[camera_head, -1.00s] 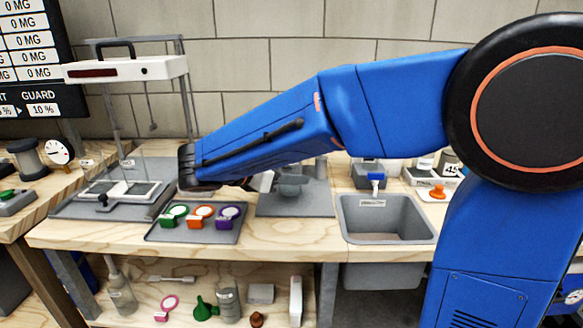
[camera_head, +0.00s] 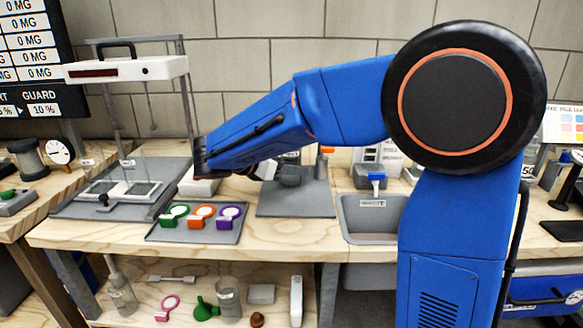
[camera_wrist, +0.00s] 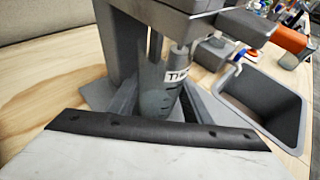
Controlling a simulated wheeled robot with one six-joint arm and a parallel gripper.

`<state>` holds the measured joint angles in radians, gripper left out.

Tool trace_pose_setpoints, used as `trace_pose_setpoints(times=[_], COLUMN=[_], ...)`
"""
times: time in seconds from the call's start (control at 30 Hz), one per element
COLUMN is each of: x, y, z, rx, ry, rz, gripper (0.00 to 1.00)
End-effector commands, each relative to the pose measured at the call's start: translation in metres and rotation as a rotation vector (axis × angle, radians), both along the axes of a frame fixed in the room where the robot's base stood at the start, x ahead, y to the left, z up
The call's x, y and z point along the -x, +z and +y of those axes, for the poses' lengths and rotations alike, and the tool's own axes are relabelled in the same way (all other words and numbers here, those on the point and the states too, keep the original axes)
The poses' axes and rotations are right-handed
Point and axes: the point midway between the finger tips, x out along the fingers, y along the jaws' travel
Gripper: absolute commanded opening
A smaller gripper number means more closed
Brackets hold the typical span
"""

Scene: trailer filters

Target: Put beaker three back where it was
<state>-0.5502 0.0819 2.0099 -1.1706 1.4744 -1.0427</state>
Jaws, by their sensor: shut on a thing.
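In the wrist view a clear beaker (camera_wrist: 155,97) with a white label stands upright between the two dark grey fingers of my gripper (camera_wrist: 158,108). The gripper is shut on it. The label begins with a T; the rest is too small to read. The beaker is close in front of a grey stand (camera_wrist: 120,45), with a thin rod beside its top. In the head view my forearm hides most of the gripper and the beaker.
A grey sink (camera_head: 362,228) is right of the stand, also in the wrist view (camera_wrist: 262,112). A tray (camera_head: 195,237) with green, orange and purple items lies front left. A white-topped balance frame (camera_head: 125,68) stands farther left. Bare wood shows in front of the stand.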

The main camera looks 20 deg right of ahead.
Motion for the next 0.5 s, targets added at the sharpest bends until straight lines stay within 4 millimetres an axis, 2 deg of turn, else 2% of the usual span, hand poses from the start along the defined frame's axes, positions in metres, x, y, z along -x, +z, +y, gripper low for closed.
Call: trace_pose_setpoints(times=[0.43,0.47,0.5], x=[0.0002,0.0002,0.0002], y=[-0.0047,-0.0045,-0.0044], z=[0.0,0.0,0.0], rx=[0.0,0.0,0.0], ry=[0.0,0.0,0.0], rz=[-0.001,-0.001,-0.001], gripper=[0.13,0.52,0.53])
